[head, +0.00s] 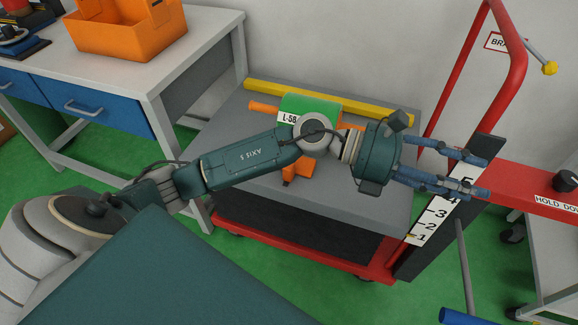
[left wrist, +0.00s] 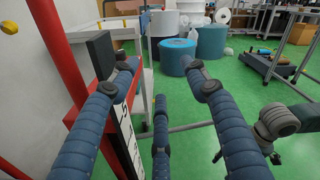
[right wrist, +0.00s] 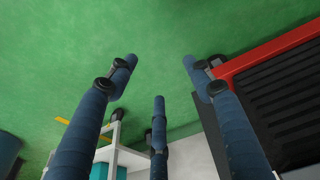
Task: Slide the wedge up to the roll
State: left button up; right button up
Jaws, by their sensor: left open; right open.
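No wedge can be made out for sure in any view. A large teal roll (left wrist: 177,56) stands on the green floor in the left wrist view, beyond my left gripper and apart from it, with other rolls behind it. My left gripper (head: 487,177) is open and empty, over the dark numbered post at the right end of the cart in the head view. It also shows open in the left wrist view (left wrist: 164,64). My right gripper (right wrist: 159,62) is open and empty, with green floor beyond its fingers; I cannot make it out in the head view.
A grey-topped cart (head: 370,208) stands under my left arm, carrying a green and orange device (head: 297,104) and a yellow bar (head: 330,101). A red handle rises behind. A red "HOLD DOWN" arm (head: 540,190) is at right. Open floor lies beyond, in the left wrist view.

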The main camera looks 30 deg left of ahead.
pick_arm(q)
jog(key=w+a+f+m+g+y, duration=0.1)
jog(key=a+f+m+g+y, duration=0.2)
jog(key=a+f+m+y, duration=0.45)
jog(key=a+f+y, duration=0.2)
jog(key=a+y, duration=0.1)
jog(key=a, duration=0.7)
jog(key=w+a+f+n+y, duration=0.1)
jog(key=a+f+y, duration=0.1)
jog(key=a, duration=0.7)
jog(key=a+f+n+g+y, duration=0.1)
jog(key=a+y, duration=0.3)
jog(key=a, duration=0.6)
jog(key=shift+w+a+f+y, duration=0.2)
jog(key=shift+a+f+y, duration=0.15)
jog(key=shift+f, duration=0.05)
pick_arm(e)
notch_tip(320, 180, down, 6)
jog(key=f, duration=0.1)
pick_arm(q)
notch_tip(320, 180, down, 9)
jog(key=shift+f+b, duration=0.2)
jog(key=shift+b, duration=0.5)
jog(key=shift+f, duration=0.55)
pick_arm(e)
jog(key=shift+r, duration=2.6)
pick_arm(q)
jog(key=shift+d, duration=0.1)
grip_shut()
